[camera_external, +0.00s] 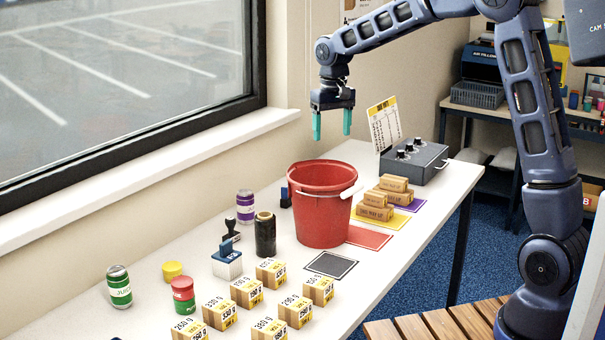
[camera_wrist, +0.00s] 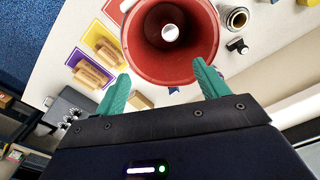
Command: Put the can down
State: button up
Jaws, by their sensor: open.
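A red bucket (camera_external: 322,215) with a white handle stands upright on the table. In the wrist view I look down into the bucket (camera_wrist: 141,52), and a round, pale-topped thing, seemingly a can (camera_wrist: 170,33), stands at its bottom. The bucket wall hides it in the external view. My gripper (camera_external: 332,136) is open and empty, above the bucket with its green fingers pointing down. In the wrist view my gripper's fingers (camera_wrist: 161,72) are spread apart near the bucket's rim. Other cans on the table are green (camera_external: 120,287), red and green (camera_external: 184,296), and purple (camera_external: 245,206).
Several small cartons (camera_external: 247,292) stand at the front. Brown parcels (camera_external: 375,207) lie on coloured mats right of the bucket. A grey control box (camera_external: 414,161) is at the far end. A dark roll (camera_external: 265,234) and stamps (camera_external: 227,262) stand left of the bucket.

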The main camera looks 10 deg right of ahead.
jog(key=s+d+r+m+t, duration=0.1)
jog(key=s+d+r, duration=0.5)
jog(key=d, duration=0.5)
jog(key=s+d+r+m+t, duration=0.1)
jog(key=s+d+r, duration=0.3)
jog(key=s+d, duration=0.6)
jog(key=s+d+f+t, duration=0.1)
jog(key=s+d+f, duration=0.1)
jog(key=s+d, duration=0.4)
jog(key=s+d+f+m+t, duration=0.1)
jog(key=s+d+f, duration=0.1)
jog(key=s+d, duration=0.4)
jog(key=s, duration=0.5)
jog(key=shift+s+f, duration=0.15)
jog(key=shift+f, duration=0.05)
